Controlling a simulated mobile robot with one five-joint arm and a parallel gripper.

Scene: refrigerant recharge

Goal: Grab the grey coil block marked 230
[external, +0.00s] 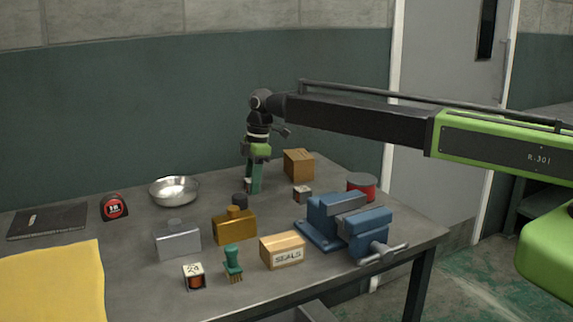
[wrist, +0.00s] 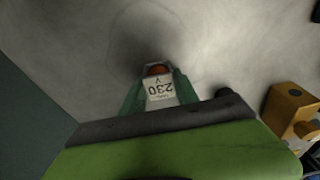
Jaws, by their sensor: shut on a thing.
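The coil block marked 230 (wrist: 160,90) shows in the wrist view with a pale label reading "230 V" and a reddish coil at its far end. My gripper (wrist: 161,96) has its green fingers on either side of the block, shut on it. In the external view my gripper (external: 254,182) points down at the back of the table, and only a small pale bit of the block shows beside the fingers. I cannot tell whether the block touches the table.
Another coil block marked 24 (external: 193,277) stands at the front, and a small block (external: 302,194) is right of my gripper. A cardboard box (external: 298,164), brass valve body (external: 234,227), metal bowl (external: 174,190) and blue vise (external: 345,226) stand around.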

